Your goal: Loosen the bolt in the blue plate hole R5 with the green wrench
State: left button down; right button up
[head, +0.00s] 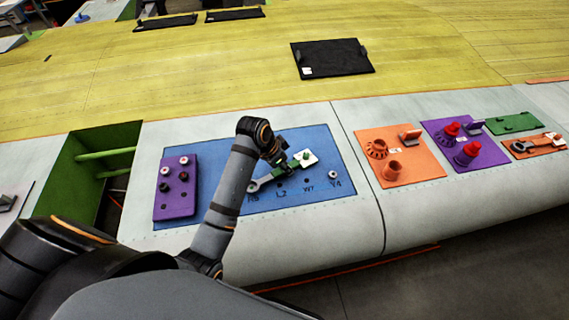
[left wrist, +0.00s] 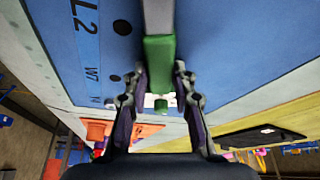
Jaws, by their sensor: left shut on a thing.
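The blue plate (head: 215,199) lies on the pale wing panel, with labels R5, L2, W7 and Y4 along its front edge. The green wrench (head: 265,179) lies across it, its grey open end at hole R5. The bolt at R5 cannot be told apart from the wrench head. My left gripper (head: 281,166) is over the plate, shut on the wrench's green handle. In the left wrist view the fingers (left wrist: 161,78) sit on both sides of the green handle (left wrist: 159,55), and the grey shaft runs out of the top. My right gripper is not in view.
A white piece with a green peg (head: 306,157) stands beside the handle end. A bolt (head: 333,174) sits at Y4. A purple block (head: 176,205) with several knobs is at the plate's left. Orange (head: 425,173) and purple (head: 490,157) boards with fittings lie to the right.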

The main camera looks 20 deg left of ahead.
pick_arm(q)
jog(key=shift+s+a+f, duration=0.1)
jog(key=shift+a+f, duration=0.05)
jog(key=shift+f, duration=0.05)
jog(key=shift+w+a+f+n+y, duration=0.1)
jog(key=shift+w+a+n+y, duration=0.15)
jog(key=shift+a+n, duration=0.3)
jog(key=shift+w+a+n+y, duration=0.15)
jog(key=shift+a+n+y, duration=0.1)
jog(key=shift+a+n, duration=0.3)
jog(key=shift+w+a+r+n+t+y, duration=0.1)
jog(key=shift+w+a+n+t+y, duration=0.1)
jog(key=shift+w+a+n, duration=0.3)
jog(key=shift+w+a+r+n+t+y, duration=0.1)
jog(key=shift+w+a+n+t+y, duration=0.1)
jog(key=shift+a+n, duration=0.45)
jog(key=shift+d, duration=0.15)
jog(key=shift+n, duration=0.25)
jog(key=shift+w+a+r+n+y, duration=0.1)
jog(key=shift+a+r+n+y, duration=0.15)
jog(key=shift+a+n, duration=0.3)
jog(key=shift+a+r+n+y, duration=0.1)
jog(key=shift+a+n+y, duration=0.15)
jog(key=shift+a+n, duration=0.3)
